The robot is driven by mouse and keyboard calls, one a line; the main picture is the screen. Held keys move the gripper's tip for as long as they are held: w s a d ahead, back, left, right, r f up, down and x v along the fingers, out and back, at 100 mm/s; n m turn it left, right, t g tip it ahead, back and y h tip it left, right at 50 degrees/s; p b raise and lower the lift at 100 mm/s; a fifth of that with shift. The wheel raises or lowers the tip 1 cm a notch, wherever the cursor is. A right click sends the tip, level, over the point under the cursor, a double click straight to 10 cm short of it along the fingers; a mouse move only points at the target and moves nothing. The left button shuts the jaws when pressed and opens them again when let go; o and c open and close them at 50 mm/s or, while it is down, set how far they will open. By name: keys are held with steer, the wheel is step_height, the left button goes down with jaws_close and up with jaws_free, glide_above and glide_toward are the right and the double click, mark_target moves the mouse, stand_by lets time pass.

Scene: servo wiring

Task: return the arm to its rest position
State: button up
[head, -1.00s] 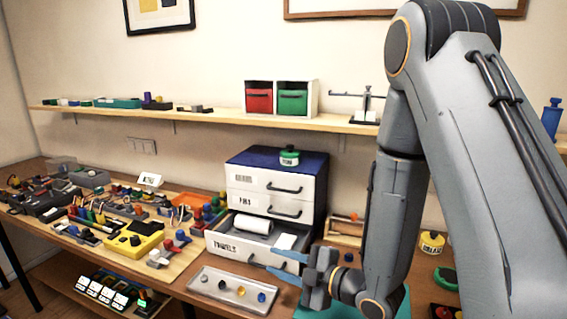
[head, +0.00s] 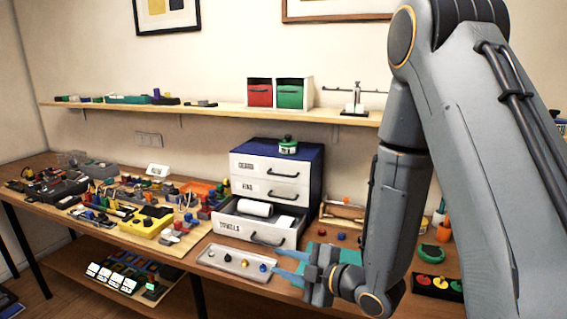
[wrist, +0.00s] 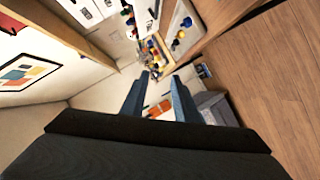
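My gripper (head: 291,266) is at the lower middle of the head view, in front of the drawer unit, with its blue fingers pointing left. The fingers are spread apart with a gap between them and nothing in it. In the wrist view the two blue fingers (wrist: 158,92) also stand apart and empty. My arm comes down from the upper right of the head view and hides part of the table's right side.
A drawer unit (head: 271,164) has its bottom drawer (head: 249,231) pulled out, with a white roll inside. A grey tray (head: 212,252) lies left of my gripper. A board with many servo parts covers the left of the table. A wall shelf (head: 225,112) runs behind.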

steer(key=d+f+m+g+h+b, duration=0.1)
steer(key=d+f+m+h+b, duration=0.1)
steer(key=d, duration=0.3)
steer(key=d+f+m+g+h+b, duration=0.1)
steer(key=d+f+m+h, duration=0.2)
steer(key=d+m+h, duration=0.1)
steer(key=d+f+m+g+h+b, duration=0.1)
steer(key=d+f+m+h+b, duration=0.1)
steer(key=d+m, duration=0.3)
steer(key=shift+s+d+f+h+b, duration=0.1)
steer(key=shift+d+f+h+b, duration=0.05)
steer(key=shift+d+h, duration=0.25)
steer(key=shift+s+d+f+h+b, duration=0.15)
steer(key=shift+d+h, duration=0.15)
steer(key=shift+d, duration=0.15)
steer(key=s+d+m+g+b, duration=0.1)
steer(key=s+m+g+b, duration=0.1)
steer(key=s+m, duration=0.3)
steer(key=s+d+m+g+h+b, duration=0.1)
steer(key=s+m+g, duration=0.3)
steer(key=s, duration=0.5)
steer(key=shift+d+m+b, duration=0.4)
steer(key=shift+d+m, duration=0.1)
steer(key=shift+d, duration=0.25)
